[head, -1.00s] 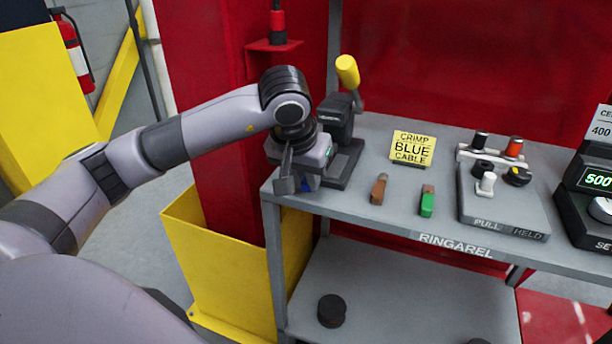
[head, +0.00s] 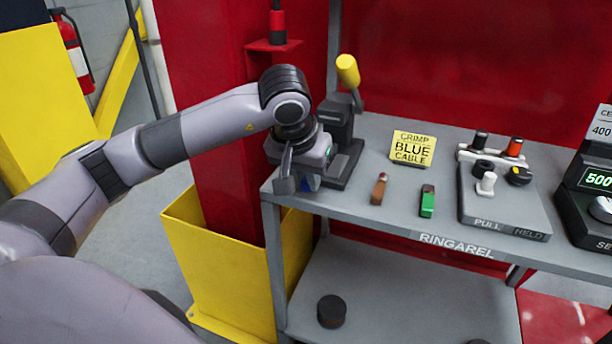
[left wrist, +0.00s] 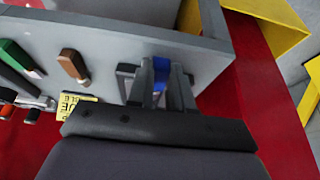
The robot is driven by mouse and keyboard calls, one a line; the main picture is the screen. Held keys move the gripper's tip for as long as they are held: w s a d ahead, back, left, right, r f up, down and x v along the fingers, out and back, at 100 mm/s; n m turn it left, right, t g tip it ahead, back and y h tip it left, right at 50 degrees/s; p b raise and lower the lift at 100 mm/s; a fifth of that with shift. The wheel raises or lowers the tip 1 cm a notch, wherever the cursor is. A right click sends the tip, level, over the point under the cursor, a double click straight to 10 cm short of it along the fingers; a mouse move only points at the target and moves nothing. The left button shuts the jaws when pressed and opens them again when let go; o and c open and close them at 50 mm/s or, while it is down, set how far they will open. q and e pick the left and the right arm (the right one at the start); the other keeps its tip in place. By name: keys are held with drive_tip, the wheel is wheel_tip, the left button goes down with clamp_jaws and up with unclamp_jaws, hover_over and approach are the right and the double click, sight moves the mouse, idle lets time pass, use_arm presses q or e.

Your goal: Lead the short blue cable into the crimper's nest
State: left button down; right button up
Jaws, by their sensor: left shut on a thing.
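The crimper (head: 340,128) is a dark tool with a yellow-knobbed lever, standing at the left end of the grey shelf. My left gripper (head: 298,184) is at the shelf's left front corner, just in front of the crimper. In the left wrist view the blue cable (left wrist: 161,72) shows between the fingers. My wrist hides much of the crimper's front, so I cannot see the nest or whether the cable touches it. My right gripper is not in view.
A brown cable piece (head: 379,189) and a green one (head: 427,202) lie on the shelf (head: 330,205). A yellow "CRIMP BLUE CABLE" sign (head: 412,148) stands behind them. A pull-test fixture (head: 505,205) is to the right. A yellow bin (head: 225,265) stands below left.

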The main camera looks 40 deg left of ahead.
use_arm(q)
drive_tip(key=shift+w+a, duration=0.25)
drive_tip(key=shift+w, duration=0.8)
drive_tip(key=shift+w+a, duration=0.2)
drive_tip(key=shift+w, duration=0.45)
drive_tip(key=shift+w+a, duration=0.15)
drive_tip(key=shift+w, duration=0.5)
drive_tip(key=c, duration=0.9)
unclamp_jaws()
drive_tip(key=shift+c, duration=0.2)
drive_tip(key=v, duration=0.7)
drive_tip(key=shift+r+p, duration=0.1)
drive_tip(key=shift+p, duration=0.25)
